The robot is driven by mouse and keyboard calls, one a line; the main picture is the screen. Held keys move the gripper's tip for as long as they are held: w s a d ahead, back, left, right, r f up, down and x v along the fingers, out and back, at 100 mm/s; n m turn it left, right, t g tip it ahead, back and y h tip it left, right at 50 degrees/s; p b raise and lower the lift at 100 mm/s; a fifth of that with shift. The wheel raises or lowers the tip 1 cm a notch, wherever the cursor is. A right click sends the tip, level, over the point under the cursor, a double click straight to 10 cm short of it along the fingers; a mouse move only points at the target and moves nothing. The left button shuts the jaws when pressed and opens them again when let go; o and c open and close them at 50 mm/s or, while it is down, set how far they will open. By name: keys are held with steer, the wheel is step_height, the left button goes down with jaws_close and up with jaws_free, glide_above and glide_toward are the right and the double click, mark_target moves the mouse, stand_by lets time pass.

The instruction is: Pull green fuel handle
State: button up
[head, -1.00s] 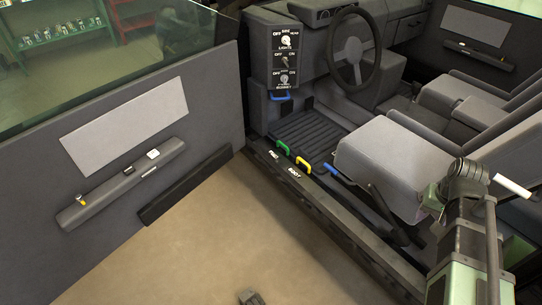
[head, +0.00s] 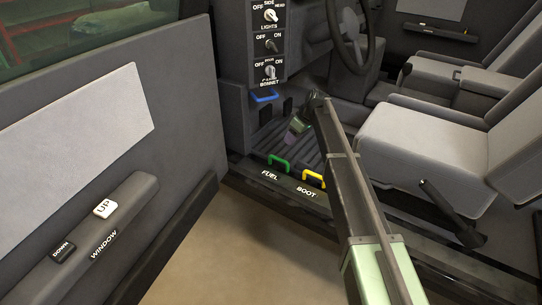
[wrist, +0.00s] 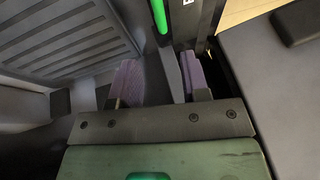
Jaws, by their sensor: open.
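The green fuel handle (head: 279,164) is a small upright loop on the door sill, beside the FUEL label. My gripper (head: 297,128) is above the footwell mat, a little above and behind the handle in the head view, and apart from it. In the wrist view, the purple finger pads of my gripper (wrist: 160,76) stand apart with nothing gripped between them. The green handle (wrist: 159,16) shows there as a bar at the top edge, beyond the fingertips and nearly in line with the gap. Its upper end is cut off by the frame.
A blue bonnet handle (head: 263,96) is under the switch panel (head: 268,45). The seat (head: 430,140) is at right, the open door (head: 90,150) at left. Bare floor lies between.

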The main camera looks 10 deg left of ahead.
steer(key=b+x, duration=1)
steer(key=x, duration=0.1)
steer(key=shift+r, duration=0.1)
jaws_close()
